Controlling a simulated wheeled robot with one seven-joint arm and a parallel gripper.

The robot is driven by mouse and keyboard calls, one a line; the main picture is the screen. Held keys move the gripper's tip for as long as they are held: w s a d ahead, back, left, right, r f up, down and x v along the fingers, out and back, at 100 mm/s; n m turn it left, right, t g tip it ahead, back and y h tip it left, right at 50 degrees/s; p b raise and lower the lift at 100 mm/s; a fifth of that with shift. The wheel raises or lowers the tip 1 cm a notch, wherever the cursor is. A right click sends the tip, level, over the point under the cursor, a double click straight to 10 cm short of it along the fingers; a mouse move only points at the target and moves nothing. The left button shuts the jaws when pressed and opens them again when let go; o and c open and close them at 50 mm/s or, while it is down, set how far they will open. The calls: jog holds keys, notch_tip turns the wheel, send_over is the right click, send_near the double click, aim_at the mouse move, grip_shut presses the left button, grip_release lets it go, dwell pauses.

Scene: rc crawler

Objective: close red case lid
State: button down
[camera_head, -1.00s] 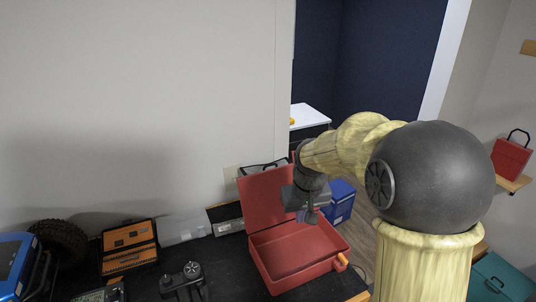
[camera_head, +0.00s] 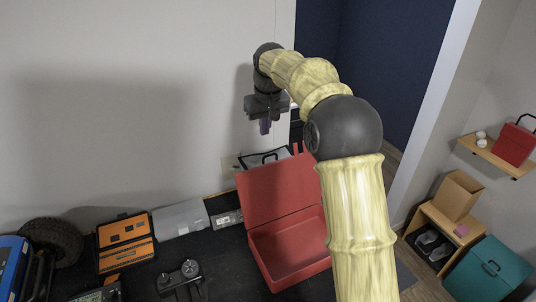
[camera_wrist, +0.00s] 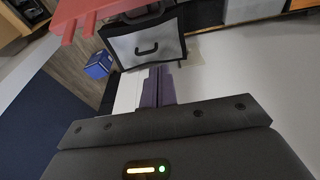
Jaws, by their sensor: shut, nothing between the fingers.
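The red case (camera_head: 288,249) stands open on the dark table. Its lid (camera_head: 275,190) is raised, leaning back towards the wall, and its tray looks empty. My gripper (camera_head: 265,127) is shut and empty, held above and behind the top edge of the raised lid, near the wall. My forearm hides the right side of the case. In the wrist view my gripper's fingers (camera_wrist: 159,76) are together, and a red edge of the lid (camera_wrist: 95,14) shows at the top left, apart from them.
A grey case with a black handle (camera_wrist: 146,46) stands behind the red lid. An orange organizer (camera_head: 126,243), a controller (camera_head: 182,278) and a tyre (camera_head: 55,240) are on the table at left. A wall is close behind. A blue box (camera_wrist: 99,64) is lower down.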

aim_at(278, 180)
jog(key=p+x, duration=0.3)
jog(key=x, duration=0.6)
jog(key=shift+w+f+p, duration=0.15)
jog(key=shift+f+p, duration=0.1)
jog(key=shift+p, duration=0.15)
jog(key=shift+f, duration=0.2)
jog(key=s+p, duration=0.1)
jog(key=s+d+p, duration=0.1)
jog(key=s, duration=0.1)
jog(key=shift+s+d, duration=0.2)
jog(key=shift+s, duration=0.1)
jog(key=shift+r, duration=0.1)
jog(key=shift+d+b, duration=0.2)
jog(key=shift+b, duration=0.15)
jog(key=shift+s+r+t+b, duration=0.2)
jog(key=shift+s+t+b, duration=0.1)
jog(key=shift+s+b, duration=0.15)
